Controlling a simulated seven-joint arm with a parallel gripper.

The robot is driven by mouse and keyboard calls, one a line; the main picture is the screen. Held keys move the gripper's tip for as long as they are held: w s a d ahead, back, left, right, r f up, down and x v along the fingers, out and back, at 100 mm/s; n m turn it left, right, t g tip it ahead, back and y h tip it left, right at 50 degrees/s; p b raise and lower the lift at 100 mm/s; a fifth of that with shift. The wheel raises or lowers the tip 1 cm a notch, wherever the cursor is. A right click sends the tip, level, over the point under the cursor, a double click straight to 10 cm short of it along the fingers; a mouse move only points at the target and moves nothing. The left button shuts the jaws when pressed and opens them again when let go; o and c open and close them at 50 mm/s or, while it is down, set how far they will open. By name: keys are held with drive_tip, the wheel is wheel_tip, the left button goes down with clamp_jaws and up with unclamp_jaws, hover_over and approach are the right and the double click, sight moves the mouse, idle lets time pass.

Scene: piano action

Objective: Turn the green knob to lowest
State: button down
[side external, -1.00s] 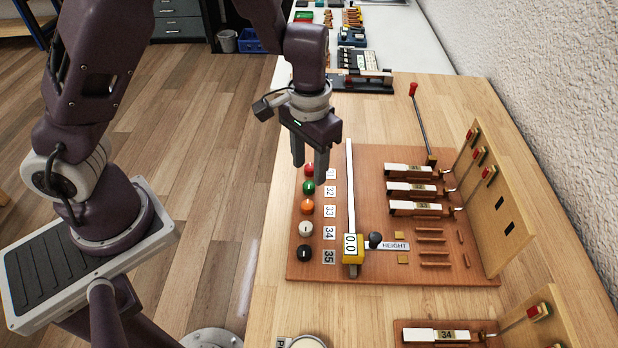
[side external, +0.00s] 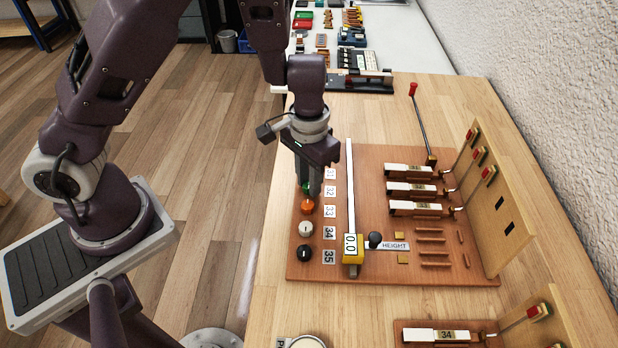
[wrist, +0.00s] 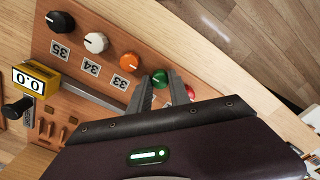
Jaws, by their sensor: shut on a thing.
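The green knob (wrist: 160,79) sits between my two fingertips in the wrist view. Its pointer direction cannot be read there. My gripper (side external: 309,190) is lowered over the knob row in the side view and is shut on the green knob. Only a sliver of green (side external: 307,187) shows between the fingers in that view. The knob is in a column on the brown board (side external: 370,155), beside the label 32 (side external: 330,191).
The orange knob (side external: 307,207) is close to my fingers. The white knob (side external: 306,229) and black knob (side external: 304,252) stand nearer the camera. The red knob (wrist: 189,92) is close on the other side. A white ruler (side external: 350,190) with a yellow 0.0 gauge (side external: 352,246) lies to the right.

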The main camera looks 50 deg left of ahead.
drive_tip(key=shift+n, duration=0.3)
drive_tip(key=n, duration=0.3)
drive_tip(key=shift+n, duration=0.4)
drive_tip(key=n, duration=0.4)
drive_tip(key=shift+n, duration=0.3)
drive_tip(key=n, duration=0.4)
drive_tip(key=shift+n, duration=2)
drive_tip(key=c, duration=1.2)
unclamp_jaws()
